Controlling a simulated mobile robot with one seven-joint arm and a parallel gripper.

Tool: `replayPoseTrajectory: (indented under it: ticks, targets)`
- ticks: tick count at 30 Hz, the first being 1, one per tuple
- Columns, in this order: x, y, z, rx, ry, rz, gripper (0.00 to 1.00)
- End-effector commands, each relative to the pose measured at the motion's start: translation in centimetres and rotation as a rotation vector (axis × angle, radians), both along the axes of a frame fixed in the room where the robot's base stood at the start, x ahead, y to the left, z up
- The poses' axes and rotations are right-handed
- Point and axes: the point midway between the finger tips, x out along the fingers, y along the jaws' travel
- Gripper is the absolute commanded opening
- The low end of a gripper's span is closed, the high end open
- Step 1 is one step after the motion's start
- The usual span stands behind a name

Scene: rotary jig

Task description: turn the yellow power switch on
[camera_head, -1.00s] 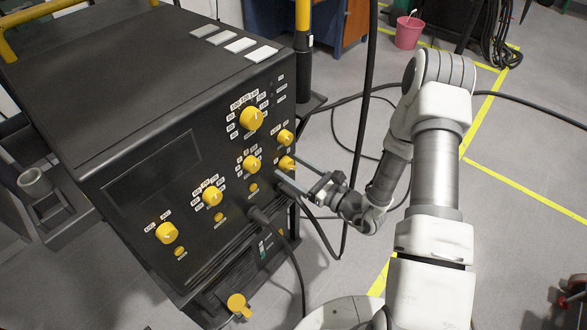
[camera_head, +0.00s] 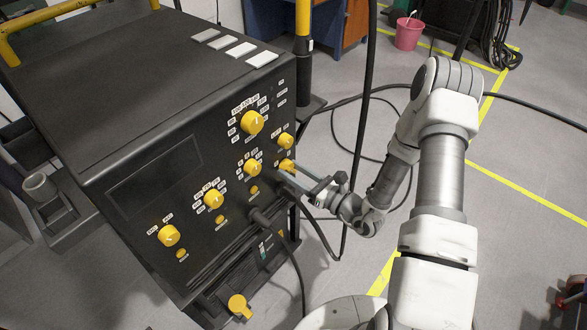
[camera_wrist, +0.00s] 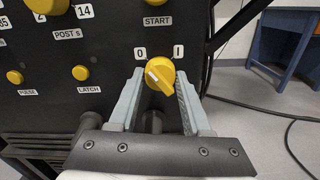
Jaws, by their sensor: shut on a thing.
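The yellow power switch (camera_wrist: 159,74) is a round knob with a raised grip and a white mark, low on the right of the black panel. The labels 0 and I stand above it, left and right. Its white mark lies on the left part of the knob, nearer the 0 side. My gripper (camera_wrist: 160,80) has one grey finger on each side of the knob and is shut on it. In the head view the switch (camera_head: 287,165) is partly hidden by my gripper (camera_head: 284,172), which reaches in from the right.
Another yellow knob (camera_head: 285,142), marked START in the wrist view, sits just above the switch. A yellow dial (camera_head: 253,167) is to its left. A black plug with a cable (camera_head: 260,217) sticks out below.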

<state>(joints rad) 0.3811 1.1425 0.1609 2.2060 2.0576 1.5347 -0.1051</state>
Motion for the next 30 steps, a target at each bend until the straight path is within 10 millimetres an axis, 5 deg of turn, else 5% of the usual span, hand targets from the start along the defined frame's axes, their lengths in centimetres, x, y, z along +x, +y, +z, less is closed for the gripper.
replayPoseTrajectory:
  ticks: [30]
  targets:
    - [-0.14, -0.01, 0.29, 0.668, 0.674, -0.003, 0.00]
